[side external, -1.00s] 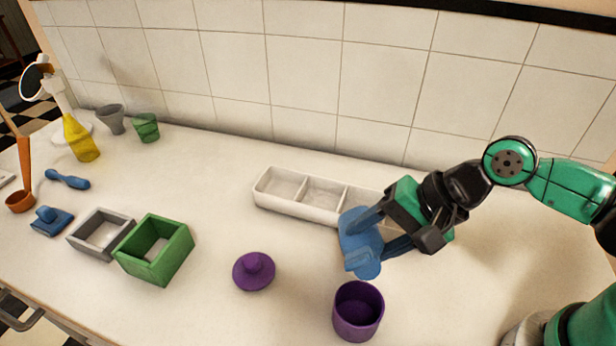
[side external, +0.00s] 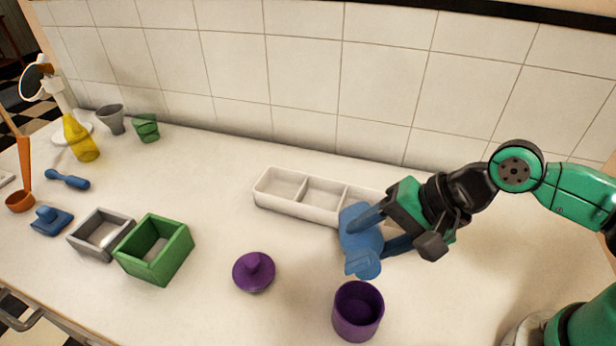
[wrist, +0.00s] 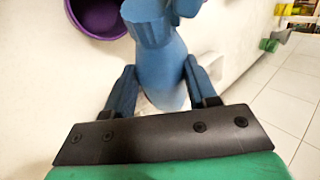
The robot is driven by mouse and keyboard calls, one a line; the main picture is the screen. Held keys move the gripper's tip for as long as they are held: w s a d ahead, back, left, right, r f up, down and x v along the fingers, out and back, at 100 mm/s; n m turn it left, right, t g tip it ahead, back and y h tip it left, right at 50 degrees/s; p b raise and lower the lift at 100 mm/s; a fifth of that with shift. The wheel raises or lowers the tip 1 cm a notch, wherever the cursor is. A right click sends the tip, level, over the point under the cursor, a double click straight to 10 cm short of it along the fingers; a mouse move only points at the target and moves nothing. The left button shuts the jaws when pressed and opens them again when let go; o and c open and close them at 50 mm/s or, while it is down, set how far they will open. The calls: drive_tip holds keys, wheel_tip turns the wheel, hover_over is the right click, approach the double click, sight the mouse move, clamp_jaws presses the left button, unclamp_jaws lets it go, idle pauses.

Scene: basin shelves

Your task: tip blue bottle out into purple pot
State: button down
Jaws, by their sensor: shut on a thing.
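The blue bottle (side external: 360,238) is held in my gripper (side external: 378,230), tilted with its mouth end low and toward the front. The wrist view shows the bottle (wrist: 165,60) between the two fingers of my gripper (wrist: 160,88), which is shut on it. The purple pot (side external: 357,318) stands upright and uncovered on the counter, just in front of and below the bottle's mouth end. In the wrist view the pot (wrist: 92,18) shows at the top left, beside the bottle. I cannot see anything coming out of the bottle.
A purple lid (side external: 254,270) lies left of the pot. A white three-part tray (side external: 290,205) stands behind the bottle. A green box (side external: 155,262) and a grey box (side external: 88,240) sit to the left. The counter between the green box and lid is clear.

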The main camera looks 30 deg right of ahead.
drive_tip(key=shift+s+r+n+t+h+p, duration=0.1)
drive_tip(key=shift+r+n+t+h+p, duration=0.3)
drive_tip(key=shift+t+p, duration=0.8)
idle(2.3)
